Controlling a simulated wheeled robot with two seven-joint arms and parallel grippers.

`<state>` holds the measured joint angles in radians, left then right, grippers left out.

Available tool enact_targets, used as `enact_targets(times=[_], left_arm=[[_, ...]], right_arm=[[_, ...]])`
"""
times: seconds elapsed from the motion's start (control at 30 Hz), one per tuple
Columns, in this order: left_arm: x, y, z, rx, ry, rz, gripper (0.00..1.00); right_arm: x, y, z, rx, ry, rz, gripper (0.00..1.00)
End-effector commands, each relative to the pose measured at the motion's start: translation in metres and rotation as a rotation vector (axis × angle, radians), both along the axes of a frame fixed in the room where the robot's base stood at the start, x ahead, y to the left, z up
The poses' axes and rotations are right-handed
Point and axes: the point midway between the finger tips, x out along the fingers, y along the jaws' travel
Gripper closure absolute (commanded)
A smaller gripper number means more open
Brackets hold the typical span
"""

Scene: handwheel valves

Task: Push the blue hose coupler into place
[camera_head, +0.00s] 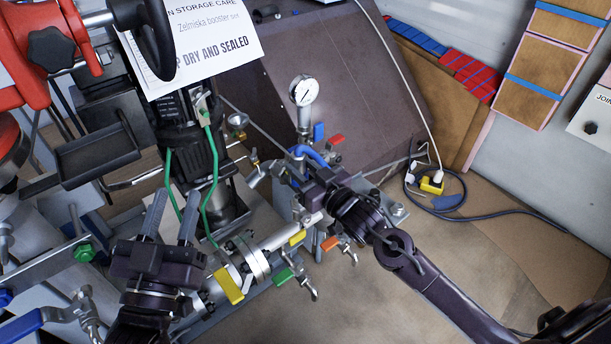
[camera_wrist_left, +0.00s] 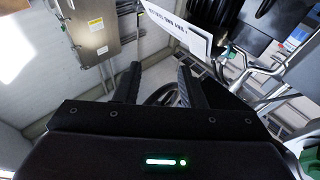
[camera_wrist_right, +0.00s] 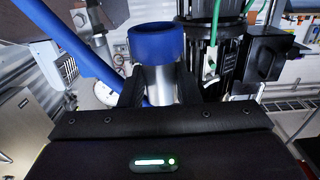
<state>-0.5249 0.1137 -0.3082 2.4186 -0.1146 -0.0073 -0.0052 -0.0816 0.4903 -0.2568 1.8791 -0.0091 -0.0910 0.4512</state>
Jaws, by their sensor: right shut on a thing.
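The blue hose coupler shows in the right wrist view as a blue collar (camera_wrist_right: 157,42) on a silver body. My right gripper (camera_wrist_right: 158,92) is shut on that body, with a dark finger on each side. In the head view my right gripper (camera_head: 301,172) is at the pipework below the pressure gauge, and a blue curved piece (camera_head: 312,154) shows beside it. The gripper hides most of the coupler there, so I cannot tell how it sits on its fitting. My left gripper (camera_head: 172,215) is open and empty at the lower left; its spread fingers also show in the left wrist view (camera_wrist_left: 158,85).
A pressure gauge (camera_head: 303,90) stands just behind my right gripper. Valves with yellow (camera_head: 229,285), green (camera_head: 283,276) and orange (camera_head: 329,243) handles lie between the grippers. A dark pump with green wires (camera_head: 215,160) is behind. The floor at the right is mostly clear, with a cable.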

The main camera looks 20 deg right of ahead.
Motion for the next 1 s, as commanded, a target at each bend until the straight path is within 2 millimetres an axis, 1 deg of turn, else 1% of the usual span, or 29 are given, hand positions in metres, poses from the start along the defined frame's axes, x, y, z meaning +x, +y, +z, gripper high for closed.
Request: enact_targets(times=[0.03,0.13,0.47,0.63,1.0], left_arm=[[0.001,-0.001,-0.005,0.011,0.026,-0.001,0.64],[0.001,-0.001,-0.012,0.022,0.055,-0.002,0.64],[0.001,-0.002,-0.013,0.025,0.06,-0.002,0.64],[0.002,-0.002,-0.019,0.034,0.086,-0.003,0.64],[0.002,-0.005,-0.055,0.096,0.238,-0.01,0.64]], right_arm=[[0.003,-0.001,0.003,-0.001,-0.003,0.006,0.94],[0.006,-0.002,0.002,0.0,-0.001,0.014,0.94],[0.005,-0.002,0.002,0.0,-0.001,0.015,0.94],[0.005,-0.002,0.002,0.0,-0.001,0.014,0.94],[0.005,-0.002,0.002,0.0,0.0,0.014,0.94]])
